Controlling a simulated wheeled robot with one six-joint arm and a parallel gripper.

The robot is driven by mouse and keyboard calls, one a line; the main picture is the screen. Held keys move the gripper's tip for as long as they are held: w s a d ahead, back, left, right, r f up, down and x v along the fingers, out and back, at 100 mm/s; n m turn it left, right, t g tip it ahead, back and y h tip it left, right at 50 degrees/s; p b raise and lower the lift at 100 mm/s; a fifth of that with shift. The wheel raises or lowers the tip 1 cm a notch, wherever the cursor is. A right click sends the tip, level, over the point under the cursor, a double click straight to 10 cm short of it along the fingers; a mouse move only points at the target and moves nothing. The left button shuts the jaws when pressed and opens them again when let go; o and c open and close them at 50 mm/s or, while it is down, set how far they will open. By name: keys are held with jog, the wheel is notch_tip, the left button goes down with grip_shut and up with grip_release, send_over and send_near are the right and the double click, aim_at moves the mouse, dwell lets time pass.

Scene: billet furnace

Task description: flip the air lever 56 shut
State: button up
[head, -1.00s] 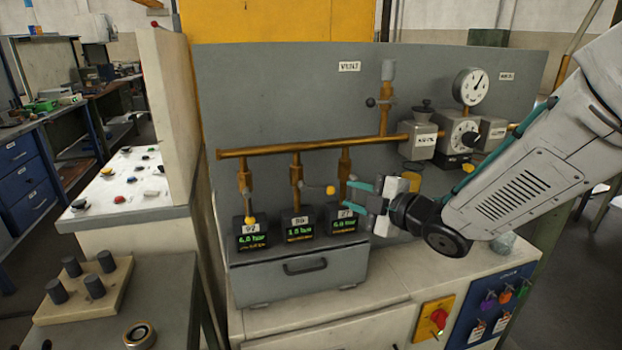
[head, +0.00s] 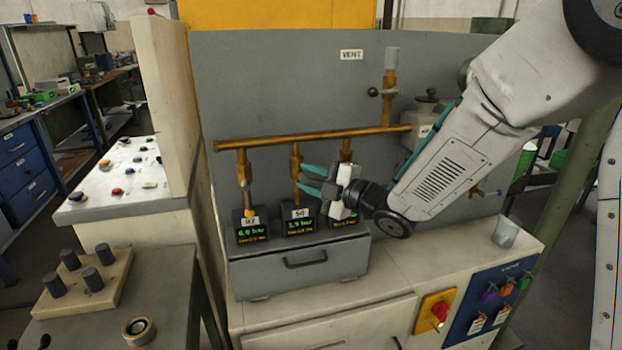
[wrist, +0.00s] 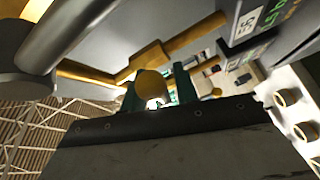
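The valve labelled 56 (head: 299,213) is the middle one of three brass drops, with a green-lit readout below its label. In the head view its lever is hidden behind my gripper (head: 308,179), whose teal fingers are spread and point left at the middle brass pipe (head: 296,163). In the wrist view a yellow lever knob (wrist: 152,87) shows between the teal fingers (wrist: 158,95), with a finger on each side. Whether they touch it I cannot tell. The dark gripper body hides what lies below the knob.
The left valve's yellow knob (head: 249,213) hangs down by its readout. The right drop (head: 346,151) is partly behind my gripper. A horizontal brass pipe (head: 310,138) runs above. A glass (head: 506,231) and a red switch (head: 438,313) are at the right of the bench.

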grip_shut()
jog(key=shift+r+n+g+h, duration=0.25)
jog(key=shift+n+g+h, duration=0.25)
jog(key=shift+n+h, duration=0.55)
grip_release()
